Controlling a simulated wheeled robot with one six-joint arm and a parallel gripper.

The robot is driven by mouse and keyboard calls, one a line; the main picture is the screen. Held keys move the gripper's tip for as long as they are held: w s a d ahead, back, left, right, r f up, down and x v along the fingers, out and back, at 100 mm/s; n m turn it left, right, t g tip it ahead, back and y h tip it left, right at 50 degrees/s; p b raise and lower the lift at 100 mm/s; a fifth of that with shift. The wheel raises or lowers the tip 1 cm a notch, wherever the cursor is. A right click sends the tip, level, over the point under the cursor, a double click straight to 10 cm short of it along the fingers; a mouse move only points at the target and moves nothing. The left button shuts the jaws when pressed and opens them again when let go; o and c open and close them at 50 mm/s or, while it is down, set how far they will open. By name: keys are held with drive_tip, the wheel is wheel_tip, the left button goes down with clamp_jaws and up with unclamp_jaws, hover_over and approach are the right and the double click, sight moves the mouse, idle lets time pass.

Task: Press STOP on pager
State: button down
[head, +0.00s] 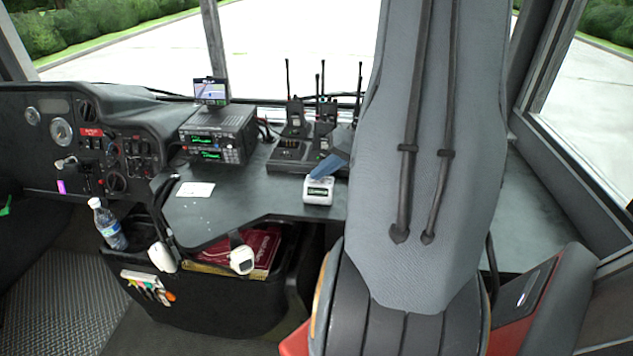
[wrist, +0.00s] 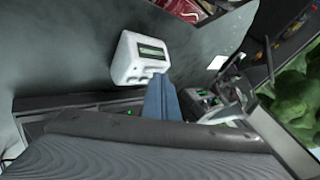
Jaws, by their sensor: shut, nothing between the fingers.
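The pager (head: 318,193) is a small white box with a greenish display on its top, standing on the dark desk near its front edge. My gripper (head: 317,176) has blue fingers, shut and empty, with the tips at the pager's back edge in the head view. In the wrist view my gripper (wrist: 159,80) points at the pager's button edge. I cannot tell whether the tips touch it. Button labels are too small to read.
Radios with green displays (head: 211,153) stand left on the desk (head: 235,205). Handheld radios in chargers (head: 290,155) stand behind the pager. A white card (head: 195,189) lies left. A bottle (head: 108,225) and a bin with a red book are below. My arm hides the desk's right part.

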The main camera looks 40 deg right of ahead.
sight(322, 180)
drive_tip(key=shift+r, duration=0.1)
drive_tip(key=shift+d+r, duration=0.1)
drive_tip(key=shift+r, duration=0.55)
drive_tip(key=r+p, duration=0.2)
drive_tip(key=r, duration=0.1)
drive_tip(key=r+p, duration=0.1)
drive_tip(key=r, duration=0.1)
drive_tip(key=shift+w+d, duration=0.35)
idle(0.8)
drive_tip(key=s+a+n+g+h, duration=0.1)
drive_tip(key=s+a+n+g, duration=0.2)
drive_tip(key=a, duration=1.1)
drive_tip(key=s+a+n+g+h, duration=0.2)
drive_tip(key=s+a, duration=0.3)
drive_tip(key=a, duration=1)
drive_tip(key=shift+s+f+n+g+h, duration=0.15)
drive_tip(key=shift+n+g+h, duration=0.15)
drive_tip(key=shift+n+g, duration=0.5)
